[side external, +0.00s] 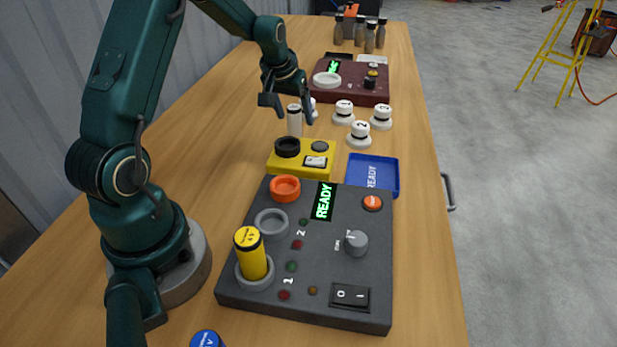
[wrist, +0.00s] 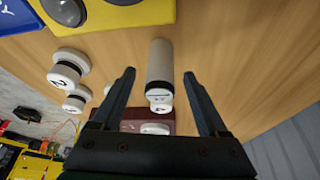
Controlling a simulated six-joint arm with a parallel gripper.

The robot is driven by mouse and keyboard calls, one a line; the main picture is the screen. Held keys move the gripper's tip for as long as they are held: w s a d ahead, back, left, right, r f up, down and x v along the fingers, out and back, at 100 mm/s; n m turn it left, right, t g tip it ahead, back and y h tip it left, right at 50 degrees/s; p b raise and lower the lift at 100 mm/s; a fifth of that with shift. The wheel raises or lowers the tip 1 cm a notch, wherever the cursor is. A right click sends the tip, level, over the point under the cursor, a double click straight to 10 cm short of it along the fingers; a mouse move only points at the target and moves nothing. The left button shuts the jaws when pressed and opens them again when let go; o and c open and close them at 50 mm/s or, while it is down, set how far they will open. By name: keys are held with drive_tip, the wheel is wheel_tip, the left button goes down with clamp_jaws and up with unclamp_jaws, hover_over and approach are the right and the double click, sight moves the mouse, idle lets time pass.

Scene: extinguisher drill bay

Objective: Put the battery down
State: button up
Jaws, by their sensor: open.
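A pale grey-white battery (side external: 294,122) stands upright on the wooden table, just behind the yellow box. In the wrist view it (wrist: 160,65) shows between my two fingers with visible gaps on both sides. My gripper (side external: 289,108) is open around or just above the battery's upper end; the exact height is hard to tell. In the wrist view my gripper (wrist: 159,74) holds nothing. A yellow battery (side external: 250,255) stands in the front grey ring of the dark panel, and a blue battery (side external: 206,339) is partly cut off at the bottom edge.
The yellow box (side external: 303,158) with a black ring and switch is close in front. The dark panel (side external: 325,262) reads READY. Several white numbered knobs (side external: 360,135) and a maroon panel (side external: 350,82) stand behind. Table left is clear.

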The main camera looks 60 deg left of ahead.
drive_tip(key=shift+f, duration=0.1)
clamp_jaws()
drive_tip(key=shift+w, duration=0.1)
